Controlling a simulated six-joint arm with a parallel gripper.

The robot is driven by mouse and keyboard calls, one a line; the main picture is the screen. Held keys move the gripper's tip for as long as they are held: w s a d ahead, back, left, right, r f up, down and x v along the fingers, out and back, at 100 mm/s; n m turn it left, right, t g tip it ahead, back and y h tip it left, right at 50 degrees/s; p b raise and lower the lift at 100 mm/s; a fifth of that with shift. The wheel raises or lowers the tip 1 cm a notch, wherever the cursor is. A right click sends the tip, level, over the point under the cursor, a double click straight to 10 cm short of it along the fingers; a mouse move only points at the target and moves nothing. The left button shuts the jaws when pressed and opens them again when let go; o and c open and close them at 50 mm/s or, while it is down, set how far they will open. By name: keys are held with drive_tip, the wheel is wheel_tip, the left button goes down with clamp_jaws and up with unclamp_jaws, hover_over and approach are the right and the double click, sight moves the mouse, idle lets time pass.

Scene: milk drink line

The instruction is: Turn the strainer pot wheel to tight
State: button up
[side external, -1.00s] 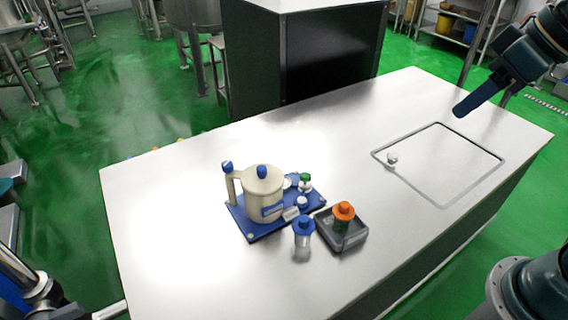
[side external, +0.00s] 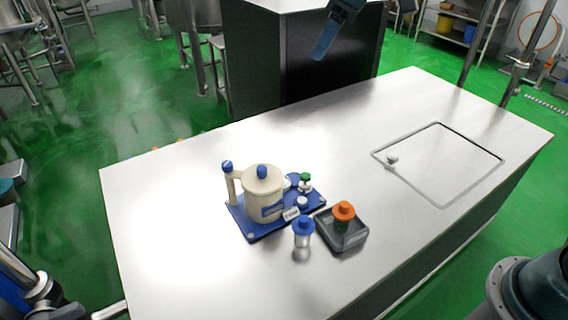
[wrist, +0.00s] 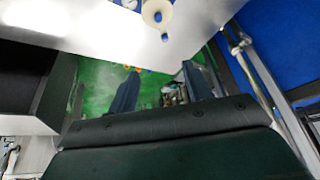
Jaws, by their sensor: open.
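A cream pot (side external: 263,194) with a blue knob on its lid and a blue-topped column at its left stands upright on a blue base plate (side external: 240,228). A small green-topped fitting (side external: 305,180) stands on the plate right of the pot. I cannot tell which part is the strainer pot wheel. The pot also shows at the top edge of the wrist view (wrist: 157,12). My gripper (side external: 320,50) is high in the picture, well away from the pot. In the wrist view its two fingers (wrist: 156,82) are apart with nothing held between them.
A blue-capped container (side external: 303,234) stands in front of the plate. A dark tray (side external: 350,250) beside it holds an orange-topped item (side external: 343,212). A square outlined panel (side external: 450,155) with a small white knob (side external: 392,159) is at the right. The steel bench (side external: 150,230) is otherwise clear.

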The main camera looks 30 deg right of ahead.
drive_tip(key=w+a+f+n+g, duration=0.1)
drive_tip(key=w+a+f+n, duration=0.15)
drive_tip(key=w+f, duration=0.2)
drive_tip(key=w+a+f+n, duration=0.1)
drive_tip(key=w+a+f, duration=0.2)
drive_tip(key=w, duration=0.2)
drive_tip(key=n+g+y, duration=0.1)
drive_tip(key=n+g, duration=0.1)
drive_tip(key=n, duration=0.2)
approach(227, 163)
drive_tip(key=shift+m, duration=0.25)
drive_tip(key=v, duration=0.5)
drive_tip(key=shift+s, duration=0.2)
drive_tip(key=shift+a+f, duration=0.1)
drive_tip(key=shift+f, duration=0.05)
drive_tip(key=x, duration=1.3)
drive_tip(key=shift+w+f, duration=0.1)
drive_tip(key=shift+w, duration=0.1)
drive_tip(key=c, duration=1)
